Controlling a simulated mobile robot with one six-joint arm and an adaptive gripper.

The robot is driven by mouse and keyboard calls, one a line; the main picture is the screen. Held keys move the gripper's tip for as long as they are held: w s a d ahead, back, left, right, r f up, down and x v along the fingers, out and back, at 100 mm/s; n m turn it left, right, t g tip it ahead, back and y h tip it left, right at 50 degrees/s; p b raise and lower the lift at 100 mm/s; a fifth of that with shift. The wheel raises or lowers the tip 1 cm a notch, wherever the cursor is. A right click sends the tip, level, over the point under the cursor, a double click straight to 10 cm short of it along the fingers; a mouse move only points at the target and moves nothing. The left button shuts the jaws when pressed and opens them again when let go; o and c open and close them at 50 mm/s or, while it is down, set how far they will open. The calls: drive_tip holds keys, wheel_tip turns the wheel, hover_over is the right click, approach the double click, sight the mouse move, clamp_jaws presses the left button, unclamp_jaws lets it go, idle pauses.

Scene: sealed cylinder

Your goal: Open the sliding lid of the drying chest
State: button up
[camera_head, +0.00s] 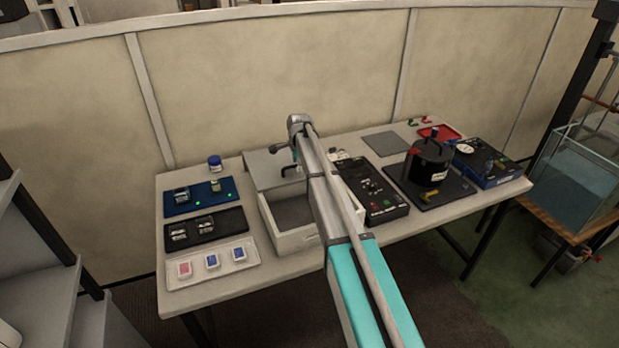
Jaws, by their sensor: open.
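The drying chest (292,240) is a white box near the middle of the table. Its grey lid (262,172) lies at the back of the box, and the front part of the box is uncovered, showing a grey inside. My arm reaches over the chest from the front and bends down at its far end. My gripper (291,171) is small and dark, low over the front part of the lid. It looks open and holds nothing that I can make out. The arm hides the chest's right side, and I cannot tell whether the fingers touch the lid.
Left of the chest are a blue mat (222,197), a black tray (217,230) and a white tray (240,254) with small items. A blue-capped jar (215,163) stands behind. Right are a black control panel (385,205), a black cylindrical vessel (428,165) and a blue device (490,172).

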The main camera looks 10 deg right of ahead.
drive_tip(key=s+d, duration=0.2)
drive_tip(key=s, duration=0.9)
drive_tip(key=s+d, duration=0.2)
drive_tip(key=s, duration=1)
wheel_tip(320, 180, up, 14)
drive_tip(key=s+p, duration=0.2)
drive_tip(key=p, duration=1.2)
drive_tip(key=s+a+f+n+b, duration=0.1)
drive_tip(key=s+f+n+b, duration=0.2)
drive_tip(key=f+n+b, duration=0.1)
drive_tip(key=shift+s+f+g+b, duration=0.3)
drive_tip(key=shift+f+b, duration=0.35)
drive_tip(key=shift+f, duration=0.05)
drive_tip(key=shift+a, duration=0.1)
drive_tip(key=s+a+f+n+b, duration=0.1)
drive_tip(key=s+n, duration=0.5)
drive_tip(key=s+a+f+n+g+b, duration=0.1)
drive_tip(key=s+n, duration=0.5)
drive_tip(key=shift+a+f+g, duration=0.3)
drive_tip(key=shift+a, duration=0.1)
drive_tip(key=shift+s, duration=0.1)
